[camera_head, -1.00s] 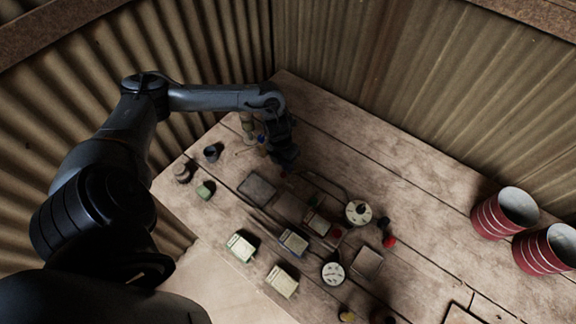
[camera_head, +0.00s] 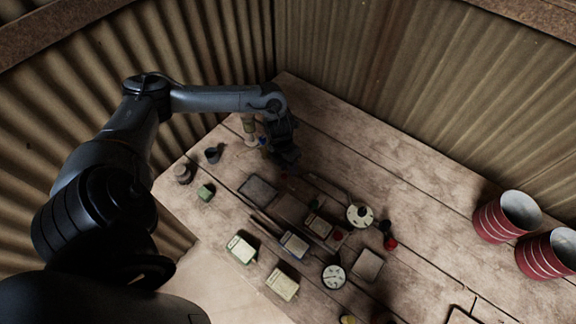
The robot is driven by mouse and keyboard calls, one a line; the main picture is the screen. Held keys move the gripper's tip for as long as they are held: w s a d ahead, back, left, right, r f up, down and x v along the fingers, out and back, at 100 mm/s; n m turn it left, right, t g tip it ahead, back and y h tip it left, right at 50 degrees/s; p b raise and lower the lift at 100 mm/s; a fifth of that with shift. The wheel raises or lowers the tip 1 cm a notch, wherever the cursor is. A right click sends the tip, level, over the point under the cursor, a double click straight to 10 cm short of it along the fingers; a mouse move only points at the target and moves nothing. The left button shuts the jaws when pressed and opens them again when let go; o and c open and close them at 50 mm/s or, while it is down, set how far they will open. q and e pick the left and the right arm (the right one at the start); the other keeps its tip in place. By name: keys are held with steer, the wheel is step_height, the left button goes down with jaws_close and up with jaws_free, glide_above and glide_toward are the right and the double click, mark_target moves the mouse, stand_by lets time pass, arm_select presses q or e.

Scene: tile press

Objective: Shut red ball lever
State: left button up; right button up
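A red ball (camera_head: 390,243) shows beside a small dark upright piece, to the right of the round white dial on the wooden table. A second small red spot (camera_head: 338,236) shows at the right end of the small framed block in the middle. I cannot tell from this distance which one is on the lever, or how far any lever is swung. My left gripper (camera_head: 288,168) points down over the back left of the table, well away from both red spots. Its fingertips are dark and too small to read. My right gripper is not in view.
Two red ribbed cans (camera_head: 490,226) stand at the right. Pale tile boxes (camera_head: 241,249), two round dials (camera_head: 333,276) and flat dark plates (camera_head: 258,188) crowd the middle. Small pots (camera_head: 183,173) stand at the left. Corrugated walls close off the back. The table's back right is clear.

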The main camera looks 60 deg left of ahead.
arm_select(q)
step_height(320, 180, up, 11)
steer(key=a, duration=0.2)
steer(key=shift+s+f, duration=0.2)
steer(key=shift+s, duration=0.2)
stand_by(0.3)
